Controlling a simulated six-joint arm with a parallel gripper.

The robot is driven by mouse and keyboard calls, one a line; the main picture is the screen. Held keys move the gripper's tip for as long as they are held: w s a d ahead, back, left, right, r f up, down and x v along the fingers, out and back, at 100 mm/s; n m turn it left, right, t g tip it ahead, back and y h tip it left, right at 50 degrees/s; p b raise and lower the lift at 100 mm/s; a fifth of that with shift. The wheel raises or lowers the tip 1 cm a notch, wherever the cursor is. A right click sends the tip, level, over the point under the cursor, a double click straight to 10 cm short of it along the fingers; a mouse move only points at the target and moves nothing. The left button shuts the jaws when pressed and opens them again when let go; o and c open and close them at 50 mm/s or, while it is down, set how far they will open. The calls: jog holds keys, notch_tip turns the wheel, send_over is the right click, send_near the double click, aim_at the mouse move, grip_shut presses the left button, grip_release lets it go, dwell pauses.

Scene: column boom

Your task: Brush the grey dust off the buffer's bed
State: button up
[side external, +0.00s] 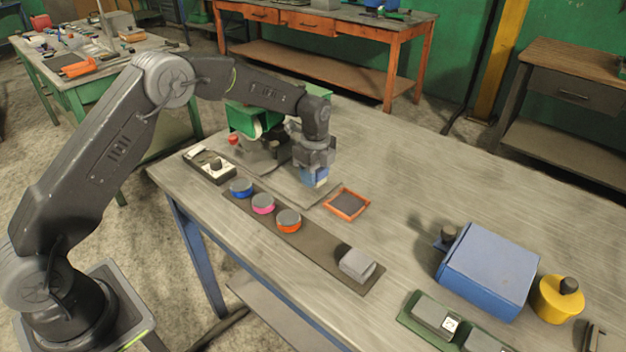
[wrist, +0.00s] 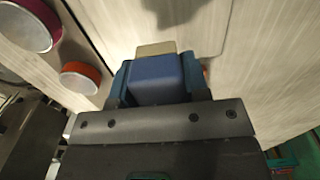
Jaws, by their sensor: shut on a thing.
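My gripper (side external: 314,168) is shut on a blue block with a tan end, apparently the brush (side external: 315,178). In the wrist view the brush's blue body (wrist: 155,80) sits between the jaws, with its tan end beyond. The green buffer (side external: 248,118) stands behind and to the left of my gripper in the side view. Its flat grey bed (side external: 309,196) extends under and in front of the brush. I cannot tell whether the brush touches the bed. No grey dust can be made out; my gripper hides part of the bed.
An orange-rimmed dark tray (side external: 364,206) lies just right of the bed. A dark strip (side external: 321,245) in front carries blue, pink and orange round pots and a grey block (side external: 357,264). A blue box (side external: 488,270) and yellow pot (side external: 557,298) stand right. The table behind the tray is clear.

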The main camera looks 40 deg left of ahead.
jog(key=shift+r, duration=2.6)
